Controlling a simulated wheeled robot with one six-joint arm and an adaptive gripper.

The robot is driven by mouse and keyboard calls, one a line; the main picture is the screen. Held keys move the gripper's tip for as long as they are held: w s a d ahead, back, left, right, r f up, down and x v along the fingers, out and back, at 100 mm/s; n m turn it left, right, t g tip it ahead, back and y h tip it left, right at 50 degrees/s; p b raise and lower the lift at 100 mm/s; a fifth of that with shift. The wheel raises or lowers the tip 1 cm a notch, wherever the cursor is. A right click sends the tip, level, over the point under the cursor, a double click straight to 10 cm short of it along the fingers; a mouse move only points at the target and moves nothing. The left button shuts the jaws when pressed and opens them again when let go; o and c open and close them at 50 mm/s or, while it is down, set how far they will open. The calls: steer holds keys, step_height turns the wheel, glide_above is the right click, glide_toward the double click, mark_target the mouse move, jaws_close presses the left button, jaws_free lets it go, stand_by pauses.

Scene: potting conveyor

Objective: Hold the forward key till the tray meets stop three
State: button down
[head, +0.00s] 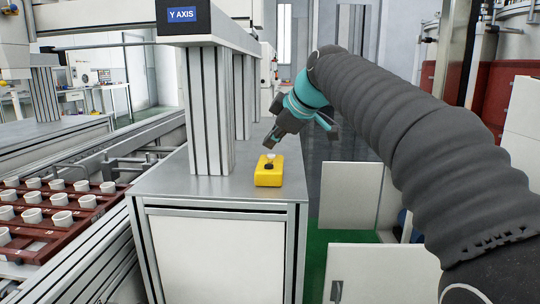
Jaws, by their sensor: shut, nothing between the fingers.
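A small yellow control box (268,179) sits on the grey metal top of a cabinet. A pale part and a black part show on its top; which one is the forward key I cannot tell. My gripper (268,146), dark with a teal band, comes down from the upper right. Its shut, empty fingertips are just above the box's far side; whether they touch it I cannot tell. A brown-red tray (72,226) with several white pots lies on the conveyor at the left, cut off by the picture's edge. I cannot make out stop three.
The cabinet top (165,184) is bare around the box. Grey upright posts (205,110) under a beam with a "Y AXIS" sign (182,15) stand left of the box. Metal conveyor rails (110,235) run along the cabinet's left side. White panels (350,195) stand to the right.

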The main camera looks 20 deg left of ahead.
mark_target(272, 155)
steer(key=shift+f, duration=0.1)
steer(key=shift+f+b, duration=0.3)
steer(key=shift+f+b, duration=0.35)
steer(key=shift+f, duration=0.1)
stand_by(0.7)
stand_by(4.8)
steer(key=shift+r+p, duration=0.85)
steer(key=shift+r, duration=0.1)
steer(key=shift+r+p, duration=1.95)
steer(key=shift+r, duration=0.45)
